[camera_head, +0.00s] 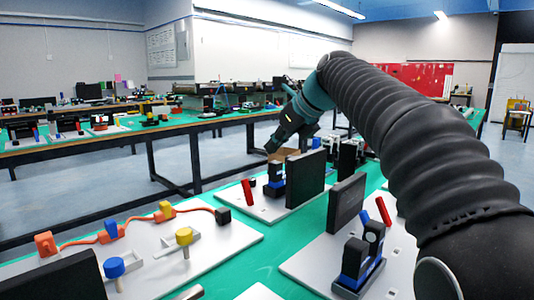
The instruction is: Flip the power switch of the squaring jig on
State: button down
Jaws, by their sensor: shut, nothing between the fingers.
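My gripper (270,146) is shut and empty, pointing down and left above the middle of the table. Below it is a white board (262,207) with a red lever (248,191), a black and blue block (275,181) and an upright black plate (306,179). A similar nearer board (309,262) carries another red lever (383,211), a black and blue block (358,262) and a black plate (345,204). I cannot tell which board is the squaring jig or confirm that a red lever is its power switch. The gripper appears apart from both levers.
A white board (225,235) at left holds an orange cable (140,232) and yellow and blue knobs. A black panel (60,282) fills the lower left corner. More boards and dark parts crowd beyond my gripper. Green table (300,230) shows between the boards.

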aim_at(245, 182)
jog(key=k, duration=1)
